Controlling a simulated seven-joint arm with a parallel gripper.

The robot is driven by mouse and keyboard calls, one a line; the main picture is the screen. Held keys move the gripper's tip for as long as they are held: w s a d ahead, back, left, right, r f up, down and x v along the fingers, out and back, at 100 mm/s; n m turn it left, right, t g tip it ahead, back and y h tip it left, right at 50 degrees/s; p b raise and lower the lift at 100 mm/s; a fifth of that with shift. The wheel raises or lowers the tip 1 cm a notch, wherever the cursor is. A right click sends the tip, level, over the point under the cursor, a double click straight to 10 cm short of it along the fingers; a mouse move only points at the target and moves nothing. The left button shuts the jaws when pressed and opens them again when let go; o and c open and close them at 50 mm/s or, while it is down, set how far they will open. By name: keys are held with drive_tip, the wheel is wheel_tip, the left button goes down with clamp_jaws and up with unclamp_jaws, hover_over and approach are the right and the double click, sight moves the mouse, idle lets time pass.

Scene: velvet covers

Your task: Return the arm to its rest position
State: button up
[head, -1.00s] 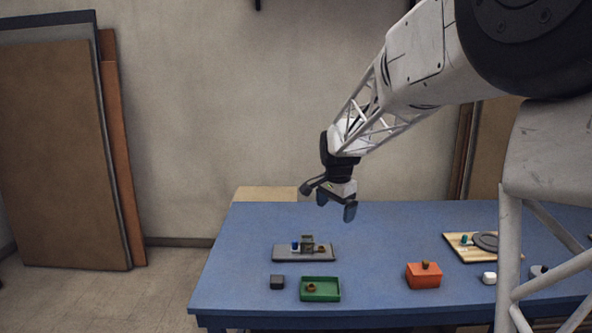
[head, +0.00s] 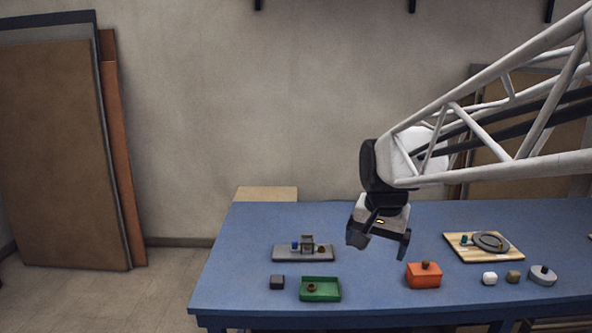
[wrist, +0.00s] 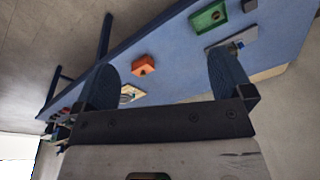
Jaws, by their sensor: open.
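My gripper (head: 378,240) is open and empty above the middle of the blue table in the head view. Its fingers also frame the wrist view (wrist: 165,88), with nothing between them but the table and its objects in the distance. My arm reaches in from the right edge of the head view. The gripper hangs behind and above the orange box (head: 422,281), apart from it.
The blue table (head: 370,297) carries a grey tray (head: 290,256) with small items, a green tray (head: 330,290), a dark block (head: 277,282), a wooden board (head: 463,254) with a grey plate, and small objects at right. Wooden panels (head: 60,160) lean on the wall.

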drive_tip(key=s+d+f+n, duration=0.1)
drive_tip(key=s+f+n, duration=0.1)
drive_tip(key=s, duration=0.8)
drive_tip(key=s+d+f+n, duration=0.1)
drive_tip(key=s+f+n, duration=0.1)
drive_tip(key=s, duration=0.9)
drive_tip(key=shift+d+f+n+t, duration=0.2)
drive_tip(key=shift+f+n+t, duration=0.1)
drive_tip(key=shift+f+n, duration=0.15)
